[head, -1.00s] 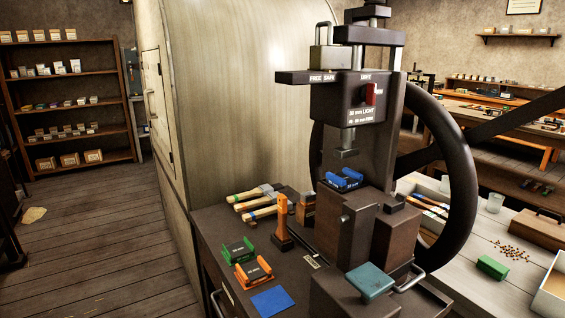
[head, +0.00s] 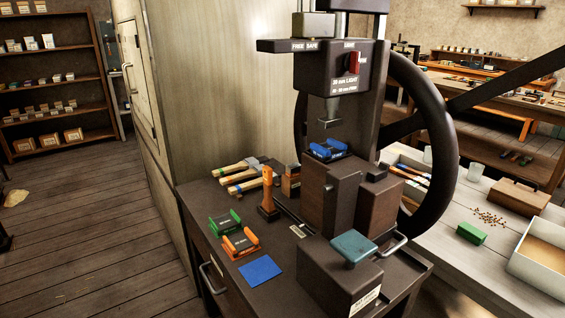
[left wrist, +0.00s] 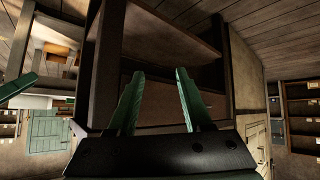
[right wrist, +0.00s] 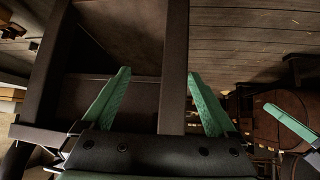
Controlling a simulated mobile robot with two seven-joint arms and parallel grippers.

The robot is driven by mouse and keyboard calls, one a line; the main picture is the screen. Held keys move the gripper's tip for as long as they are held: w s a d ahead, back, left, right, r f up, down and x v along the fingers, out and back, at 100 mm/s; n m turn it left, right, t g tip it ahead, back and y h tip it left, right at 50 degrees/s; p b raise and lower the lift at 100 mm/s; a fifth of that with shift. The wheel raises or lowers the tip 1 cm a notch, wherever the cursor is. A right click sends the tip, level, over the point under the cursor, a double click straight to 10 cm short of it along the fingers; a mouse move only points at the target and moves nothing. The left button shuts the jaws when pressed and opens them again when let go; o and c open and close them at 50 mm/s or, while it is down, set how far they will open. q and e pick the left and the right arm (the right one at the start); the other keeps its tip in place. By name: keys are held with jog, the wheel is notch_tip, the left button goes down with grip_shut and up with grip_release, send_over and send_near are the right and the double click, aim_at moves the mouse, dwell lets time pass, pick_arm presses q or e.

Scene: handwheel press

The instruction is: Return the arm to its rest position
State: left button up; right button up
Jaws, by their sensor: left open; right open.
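My left gripper (left wrist: 158,100) shows in the left wrist view with its two green fingers apart and nothing between them. My right gripper (right wrist: 160,100) shows in the right wrist view, also with its green fingers apart and empty. Neither gripper nor arm shows in the head view. The handwheel press (head: 340,80) stands on a dark bench, with its large dark wheel (head: 440,150) on the right side. A blue block (head: 328,150) sits in the press below the ram (head: 330,112). Which arm the task means cannot be told.
The dark bench holds a green block (head: 225,222), an orange block (head: 240,243), a blue pad (head: 260,268), an upright orange-handled tool (head: 267,190) and a teal-topped lever (head: 354,246). A pale table (head: 485,255) stands right. Wooden floor (head: 90,220) is clear at left.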

pick_arm(q)
jog(key=s+a+r+p, duration=0.2)
jog(key=a+r+p, duration=0.1)
jog(key=r+p, duration=0.6)
jog(key=p, duration=0.3)
jog(key=shift+a+r+n+y+p, duration=0.15)
jog(key=shift+a+n+y+p, duration=0.25)
pick_arm(e)
notch_tip(320, 180, up, 10)
jog(key=s+m, duration=0.1)
jog(key=m, duration=0.1)
jog(key=shift+d+r+t+h, duration=0.15)
jog(key=shift+r+t+h, duration=0.15)
jog(key=shift+t, duration=0.1)
